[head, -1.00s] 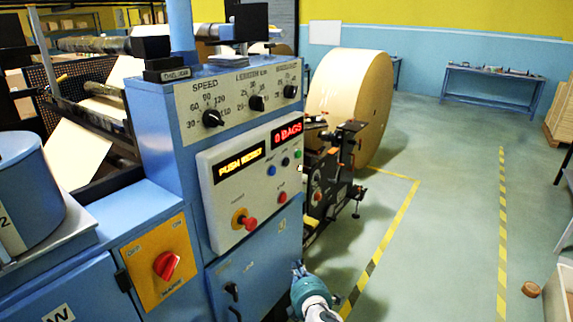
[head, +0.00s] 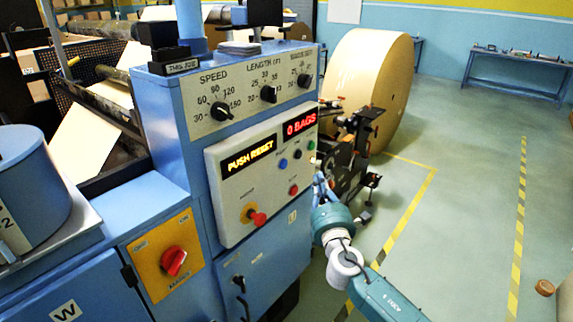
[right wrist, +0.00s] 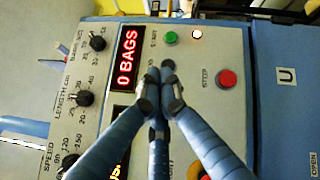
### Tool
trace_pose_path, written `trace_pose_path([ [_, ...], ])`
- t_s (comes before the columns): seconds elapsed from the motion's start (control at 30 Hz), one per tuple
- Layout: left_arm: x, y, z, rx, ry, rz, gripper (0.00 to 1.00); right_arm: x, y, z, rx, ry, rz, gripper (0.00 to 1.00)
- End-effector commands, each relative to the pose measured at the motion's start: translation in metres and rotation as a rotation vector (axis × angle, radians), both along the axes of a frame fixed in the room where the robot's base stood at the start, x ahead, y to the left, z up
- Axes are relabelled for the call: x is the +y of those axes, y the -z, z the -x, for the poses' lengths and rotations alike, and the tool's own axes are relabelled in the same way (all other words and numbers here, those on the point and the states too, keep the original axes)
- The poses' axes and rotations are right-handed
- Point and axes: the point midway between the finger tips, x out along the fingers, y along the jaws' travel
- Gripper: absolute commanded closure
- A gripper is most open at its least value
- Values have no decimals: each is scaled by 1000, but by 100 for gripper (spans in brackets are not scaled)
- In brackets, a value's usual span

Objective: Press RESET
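The control panel (head: 262,178) is a pale plate on the blue machine. Its amber display (head: 249,158) reads PUSH RESET. A blue button (head: 283,163) sits below the displays, with a black button (head: 297,154) beside it; their labels are too small to read. My right gripper (head: 320,185) is at the panel's right edge in the head view. In the right wrist view my right gripper (right wrist: 158,82) has its fingertips together with nothing seen between them, in front of the panel. It hides the blue button there. My left gripper is not in view.
A red STOP button (right wrist: 227,79) and a green START button (right wrist: 171,37) are near the gripper. A red mushroom button (head: 257,217) and a red rotary switch (head: 173,260) sit lower left.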

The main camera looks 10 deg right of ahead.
Motion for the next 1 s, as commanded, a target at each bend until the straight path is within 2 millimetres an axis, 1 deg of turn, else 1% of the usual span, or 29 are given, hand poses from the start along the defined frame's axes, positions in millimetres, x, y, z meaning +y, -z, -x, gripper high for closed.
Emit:
trace_pose_path([
  [0.13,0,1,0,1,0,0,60,1,1,-1,1,0,-1,100],
  [0.27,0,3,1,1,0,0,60,6,1,-8,0,0,-3,100],
  [0.43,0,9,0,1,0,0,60,21,1,-26,-1,-1,-4,100],
  [0.7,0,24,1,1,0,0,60,43,3,-55,0,0,-3,100],
  [0.83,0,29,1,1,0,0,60,49,3,-64,0,0,-3,100],
  [1.0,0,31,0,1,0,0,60,54,2,-69,2,0,-2,100],
])
